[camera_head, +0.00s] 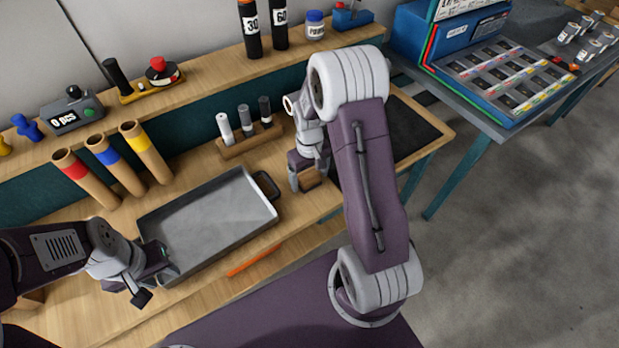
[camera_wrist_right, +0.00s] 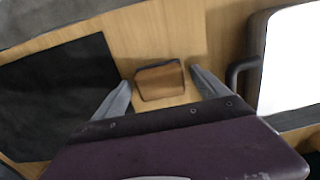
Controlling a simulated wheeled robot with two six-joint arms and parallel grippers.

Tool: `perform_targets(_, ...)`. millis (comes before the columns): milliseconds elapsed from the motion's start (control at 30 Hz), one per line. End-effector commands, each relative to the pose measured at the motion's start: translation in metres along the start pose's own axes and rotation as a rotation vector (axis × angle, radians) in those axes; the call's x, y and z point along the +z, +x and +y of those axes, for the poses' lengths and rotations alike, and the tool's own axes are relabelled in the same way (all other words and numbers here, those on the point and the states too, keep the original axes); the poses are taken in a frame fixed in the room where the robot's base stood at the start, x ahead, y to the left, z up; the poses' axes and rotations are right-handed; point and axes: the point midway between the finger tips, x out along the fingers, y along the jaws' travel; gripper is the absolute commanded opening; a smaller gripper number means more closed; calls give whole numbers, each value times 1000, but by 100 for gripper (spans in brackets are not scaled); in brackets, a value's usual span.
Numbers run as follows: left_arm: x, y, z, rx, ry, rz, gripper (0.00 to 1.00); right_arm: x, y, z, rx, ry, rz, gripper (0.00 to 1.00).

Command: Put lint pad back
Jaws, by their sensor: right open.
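A small brown block, which looks like the lint pad (camera_head: 311,181), lies on the wooden bench between the grey tray and the dark mat. In the right wrist view the brown pad (camera_wrist_right: 160,80) sits ahead of and between the two fingers, with space on both sides. My right gripper (camera_wrist_right: 162,92) is open and points down at it. In the head view my right gripper (camera_head: 304,172) partly hides the pad. My left gripper (camera_head: 157,283) is at the near left corner of the tray, with its fingers apart and nothing seen between them.
A grey tray (camera_head: 151,219) with a black handle lies left of the pad. A dark mat (camera_head: 410,128) lies to its right. A wooden rack (camera_head: 238,147) with several small rolls stands behind. Several cardboard tubes (camera_head: 146,152) stand at the left, under a shelf.

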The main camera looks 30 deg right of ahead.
Motion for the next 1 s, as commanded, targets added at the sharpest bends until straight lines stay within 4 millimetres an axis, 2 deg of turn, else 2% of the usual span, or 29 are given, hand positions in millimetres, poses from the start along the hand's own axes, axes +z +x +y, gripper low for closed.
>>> perform_targets(33,0,-3,0,0,0,0,39,-1,-14,0,2,0,6,85)
perform_targets(200,-1,-9,0,0,0,0,39,-1,-61,0,2,0,7,85)
perform_targets(333,-1,-12,0,0,0,0,39,-1,-88,0,1,0,5,85)
perform_targets(500,-1,-14,0,0,0,0,39,0,-107,0,0,0,2,85)
perform_targets(667,-1,-14,0,0,0,0,39,2,-109,-2,0,1,1,85)
perform_targets(767,-1,-14,0,0,0,0,39,22,-108,-24,-1,14,20,85)
perform_targets(900,-1,-14,0,0,0,0,39,74,-100,-64,-6,58,70,85)
perform_targets(1000,-1,-14,0,0,0,0,39,104,-93,-79,-11,86,95,85)
